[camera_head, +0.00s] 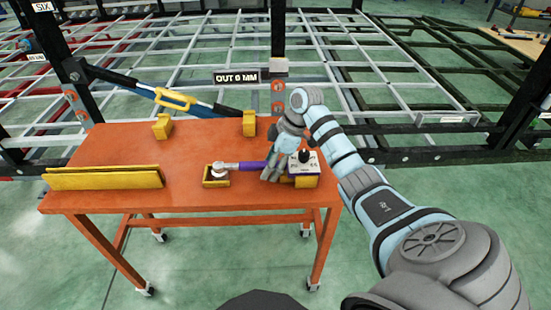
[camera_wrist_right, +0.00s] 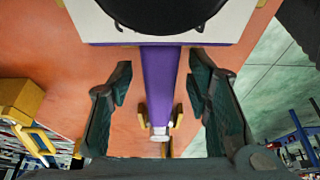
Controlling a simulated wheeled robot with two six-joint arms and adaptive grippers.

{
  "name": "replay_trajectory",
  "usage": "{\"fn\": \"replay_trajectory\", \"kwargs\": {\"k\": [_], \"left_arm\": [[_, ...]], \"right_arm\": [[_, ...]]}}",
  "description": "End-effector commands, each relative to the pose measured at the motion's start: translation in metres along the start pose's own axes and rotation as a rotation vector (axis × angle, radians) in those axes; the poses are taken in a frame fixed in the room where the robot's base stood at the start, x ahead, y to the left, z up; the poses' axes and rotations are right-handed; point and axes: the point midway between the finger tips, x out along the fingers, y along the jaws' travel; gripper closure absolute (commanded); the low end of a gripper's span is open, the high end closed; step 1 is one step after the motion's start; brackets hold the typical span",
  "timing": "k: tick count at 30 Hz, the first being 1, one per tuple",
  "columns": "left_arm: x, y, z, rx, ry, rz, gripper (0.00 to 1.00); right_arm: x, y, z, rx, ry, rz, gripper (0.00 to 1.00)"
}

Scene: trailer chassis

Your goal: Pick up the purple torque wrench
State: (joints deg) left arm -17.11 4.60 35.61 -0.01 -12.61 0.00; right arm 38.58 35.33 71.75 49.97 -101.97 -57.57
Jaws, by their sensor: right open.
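The purple torque wrench (camera_head: 252,166) lies level above the orange table, its silver head end at the left over a small yellow holder (camera_head: 215,183). Its right end runs behind my right gripper (camera_head: 270,174) toward a white box with a black knob (camera_head: 304,168). In the right wrist view the purple handle (camera_wrist_right: 161,85) runs between the two spread fingers of my right gripper (camera_wrist_right: 160,78), with a gap on each side. My right gripper is open and holds nothing. My left gripper is not in view.
The orange table (camera_head: 120,205) also bears a long yellow tray (camera_head: 105,178) at the left and two yellow blocks at the back. A metal frame stands behind. The table's middle is clear.

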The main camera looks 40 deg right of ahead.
Motion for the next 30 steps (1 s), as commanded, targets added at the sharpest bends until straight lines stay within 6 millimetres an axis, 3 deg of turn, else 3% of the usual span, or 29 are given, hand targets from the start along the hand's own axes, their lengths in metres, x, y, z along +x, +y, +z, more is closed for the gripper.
{"fn": "replay_trajectory", "kwargs": {"k": [3, 9, 12, 23, 26, 30], "left_arm": [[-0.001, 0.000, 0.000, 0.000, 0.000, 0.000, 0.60], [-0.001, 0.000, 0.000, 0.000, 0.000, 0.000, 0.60], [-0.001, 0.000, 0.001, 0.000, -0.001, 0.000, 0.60], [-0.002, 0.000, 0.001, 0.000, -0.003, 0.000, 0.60], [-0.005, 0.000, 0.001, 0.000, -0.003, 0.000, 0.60], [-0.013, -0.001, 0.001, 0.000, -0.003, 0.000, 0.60]], "right_arm": [[-0.001, 0.000, -0.001, 0.000, 0.000, 0.000, 0.57], [-0.002, 0.000, -0.001, -0.001, 0.000, 0.000, 0.89], [-0.002, 0.000, -0.001, -0.001, 0.000, 0.000, 1.00], [-0.006, 0.001, -0.003, -0.001, 0.001, 0.002, 1.00], [-0.016, 0.001, -0.007, -0.002, 0.002, 0.003, 1.00], [-0.045, 0.002, -0.019, -0.003, 0.003, 0.006, 1.00]]}}
